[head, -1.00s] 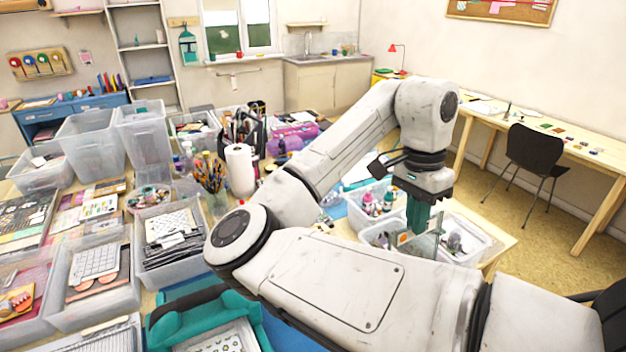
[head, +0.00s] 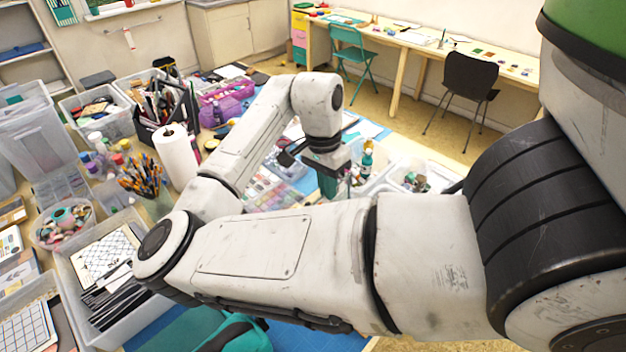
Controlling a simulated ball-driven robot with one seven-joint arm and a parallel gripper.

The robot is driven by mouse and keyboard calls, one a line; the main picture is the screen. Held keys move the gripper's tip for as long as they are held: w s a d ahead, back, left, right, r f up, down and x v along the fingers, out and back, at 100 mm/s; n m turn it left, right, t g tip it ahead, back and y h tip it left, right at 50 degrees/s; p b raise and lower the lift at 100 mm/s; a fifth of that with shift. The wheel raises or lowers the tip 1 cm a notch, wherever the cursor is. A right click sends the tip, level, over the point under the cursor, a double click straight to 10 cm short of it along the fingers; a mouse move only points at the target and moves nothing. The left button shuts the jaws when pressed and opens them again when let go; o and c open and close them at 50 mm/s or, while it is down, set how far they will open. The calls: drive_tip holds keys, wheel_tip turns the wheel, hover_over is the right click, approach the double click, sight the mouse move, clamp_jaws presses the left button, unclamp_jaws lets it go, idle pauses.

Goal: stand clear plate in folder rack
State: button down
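My gripper (head: 328,184) hangs pointing down from the wrist over the work table, left of the small clear bins. Its teal fingers show only at the top. My own forearm hides their tips, so I cannot see whether they are open or hold anything. I cannot make out the clear plate in this view. No folder rack can be picked out with certainty.
A clear bin (head: 60,262) with black strips and a patterned sheet stands at the left. A paper roll (head: 178,158), a pencil cup (head: 143,178) and a black caddy (head: 178,112) crowd the table. A black chair (head: 468,84) stands at the desk behind.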

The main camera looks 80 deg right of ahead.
drive_tip(key=shift+w+d+f, duration=0.15)
drive_tip(key=shift+f, duration=0.35)
wheel_tip(320, 180, down, 10)
drive_tip(key=s+a+b, duration=0.1)
drive_tip(key=b, duration=0.4)
drive_tip(key=shift+b, duration=0.35)
idle(0.4)
drive_tip(key=c, duration=1.2)
unclamp_jaws()
drive_tip(key=shift+c, duration=0.2)
drive_tip(key=shift+r, duration=0.1)
